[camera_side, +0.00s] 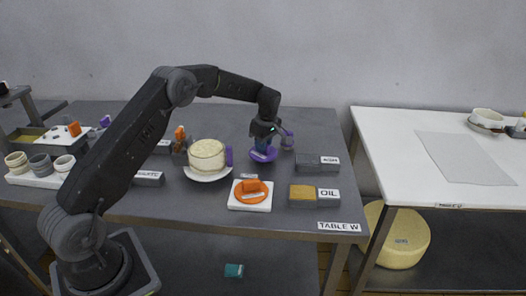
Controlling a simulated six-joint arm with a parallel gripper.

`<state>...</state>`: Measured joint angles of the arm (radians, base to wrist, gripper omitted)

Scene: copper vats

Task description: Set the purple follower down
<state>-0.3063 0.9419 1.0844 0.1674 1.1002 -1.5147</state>
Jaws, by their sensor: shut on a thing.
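The purple follower (263,156) is a round purple disc with a small pale label, below my gripper (264,143). My gripper points down and is shut on the follower from above, hiding its top and grip. The follower is over the grey table (320,208), behind the white board. I cannot tell from this view whether its underside touches the table or hangs just above it.
A white plate with a cream round (207,155) and a purple upright piece stands to the left. An orange follower (252,190) lies on a white board in front. An oil tray (301,195) and a wash tray (316,161) stand right.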

